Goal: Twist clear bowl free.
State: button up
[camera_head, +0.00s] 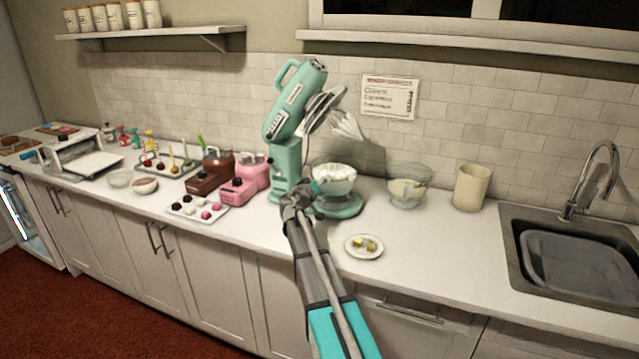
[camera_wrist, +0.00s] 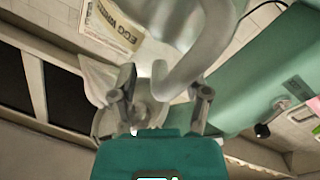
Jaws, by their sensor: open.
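The clear bowl (camera_head: 334,187) holds white stuff and sits upright on the base of the mint green stand mixer (camera_head: 288,150), whose head is tilted up with its whisk (camera_head: 346,126) raised. My gripper (camera_head: 311,188) is at the bowl's left front side. In the wrist view the bowl (camera_wrist: 168,18) is close at the top, with its curved handle (camera_wrist: 205,59) reaching down between the open fingers of my gripper (camera_wrist: 162,88). I cannot tell whether the fingers touch the handle.
A second glass bowl (camera_head: 408,190) and a cream canister (camera_head: 471,187) stand to the right, before the sink (camera_head: 570,250). A small plate (camera_head: 350,251) with yellow pieces lies in front. Pink and brown containers (camera_head: 235,190) and trays of sweets crowd the left.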

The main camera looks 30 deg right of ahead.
jog(key=shift+c, duration=0.2)
grip_shut()
jog(key=shift+s, duration=0.15)
jog(key=shift+s+d+n+t+y, duration=0.4)
jog(key=shift+n+t+y, duration=0.3)
jog(key=shift+t, duration=0.1)
jog(key=shift+s+d, duration=0.1)
jog(key=shift+s+d+n+t+y, duration=0.4)
jog(key=shift+n+t+y, duration=0.3)
jog(key=shift+t+y, duration=0.1)
jog(key=shift+d, duration=0.1)
